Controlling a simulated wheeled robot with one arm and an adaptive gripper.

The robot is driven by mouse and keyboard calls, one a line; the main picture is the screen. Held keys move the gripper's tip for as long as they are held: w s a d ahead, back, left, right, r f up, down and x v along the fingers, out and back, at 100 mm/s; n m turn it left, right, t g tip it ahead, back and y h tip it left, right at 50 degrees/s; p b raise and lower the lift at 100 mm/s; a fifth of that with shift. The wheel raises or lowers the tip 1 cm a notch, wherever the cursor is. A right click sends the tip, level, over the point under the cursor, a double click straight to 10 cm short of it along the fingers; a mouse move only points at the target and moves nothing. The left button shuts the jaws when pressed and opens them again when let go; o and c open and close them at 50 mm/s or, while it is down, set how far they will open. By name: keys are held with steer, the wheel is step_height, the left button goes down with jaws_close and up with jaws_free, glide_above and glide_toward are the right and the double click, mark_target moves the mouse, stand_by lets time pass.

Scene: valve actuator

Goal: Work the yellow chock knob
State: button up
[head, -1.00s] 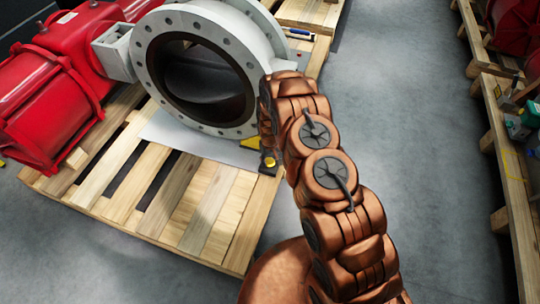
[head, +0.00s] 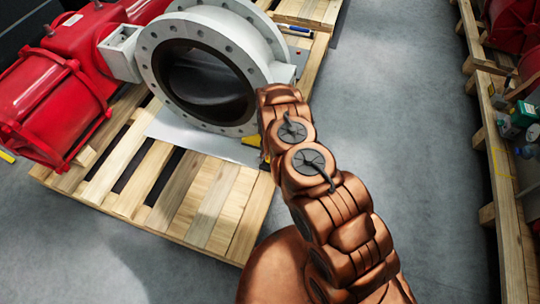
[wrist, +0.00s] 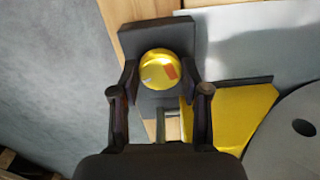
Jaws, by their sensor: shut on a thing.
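The yellow round knob (wrist: 158,70) sits on a dark block (wrist: 148,36) in the wrist view. The fingers of my gripper (wrist: 160,76) stand on either side of it and are shut on it. A yellow wedge-shaped chock (wrist: 232,116) lies just to the right of the knob. In the head view part of the yellow chock (head: 251,140) shows at the foot of the grey valve flange. My gripper and the knob are hidden behind my copper-coloured arm there.
The grey flanged valve (head: 247,102) with its red actuator (head: 55,112) rests on a wooden pallet (head: 205,205). A pale sheet (head: 180,132) lies under the valve. Another pallet (head: 500,175) with small items stands at the right. The grey floor between is clear.

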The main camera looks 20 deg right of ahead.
steer(key=shift+s+m, duration=0.15)
steer(key=shift+m, duration=0.45)
steer(key=shift+p, duration=0.3)
steer(key=o, duration=1.1)
steer(key=shift+o, duration=0.2)
step_height(320, 180, up, 12)
stand_by(0.5)
